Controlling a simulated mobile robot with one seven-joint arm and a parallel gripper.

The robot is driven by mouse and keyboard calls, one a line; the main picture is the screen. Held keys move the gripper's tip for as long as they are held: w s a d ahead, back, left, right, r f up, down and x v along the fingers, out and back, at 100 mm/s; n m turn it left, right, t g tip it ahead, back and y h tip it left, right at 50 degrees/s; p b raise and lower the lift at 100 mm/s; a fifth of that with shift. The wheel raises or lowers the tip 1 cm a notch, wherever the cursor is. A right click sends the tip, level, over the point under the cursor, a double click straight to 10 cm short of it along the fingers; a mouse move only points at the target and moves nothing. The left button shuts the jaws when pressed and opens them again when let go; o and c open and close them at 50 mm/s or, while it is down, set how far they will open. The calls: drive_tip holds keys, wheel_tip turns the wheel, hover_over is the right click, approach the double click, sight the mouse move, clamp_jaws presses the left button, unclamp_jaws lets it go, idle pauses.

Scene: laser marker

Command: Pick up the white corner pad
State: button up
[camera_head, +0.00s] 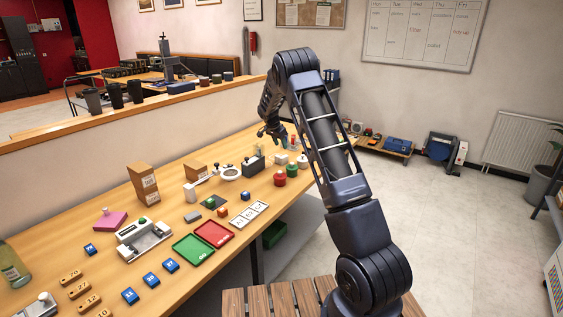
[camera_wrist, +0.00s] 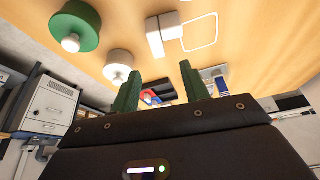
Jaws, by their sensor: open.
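A white blocky piece (camera_wrist: 157,35), likely the white corner pad, lies on the wooden table beside a white outlined square in the wrist view. A small white block (camera_head: 281,159) near my gripper in the head view seems to be the same piece. My gripper (camera_wrist: 158,82) has its two green fingers apart with nothing between them. The piece is beyond the fingertips, apart from them. In the head view my gripper (camera_head: 271,131) is above the far part of the table, partly hidden by my arm.
A green round piece (camera_wrist: 76,27) and a white round piece (camera_wrist: 118,61), each with a white knob, stand beside the pad. A red knobbed piece (camera_head: 279,178) stands near the table edge. A dark box (camera_head: 255,163) stands left of the pad. Trays and blocks fill the nearer table.

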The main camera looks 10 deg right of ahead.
sight(285, 156)
drive_tip(key=x, duration=1)
drive_tip(key=shift+s+d+f, duration=0.15)
drive_tip(key=shift+f, duration=0.2)
clamp_jaws()
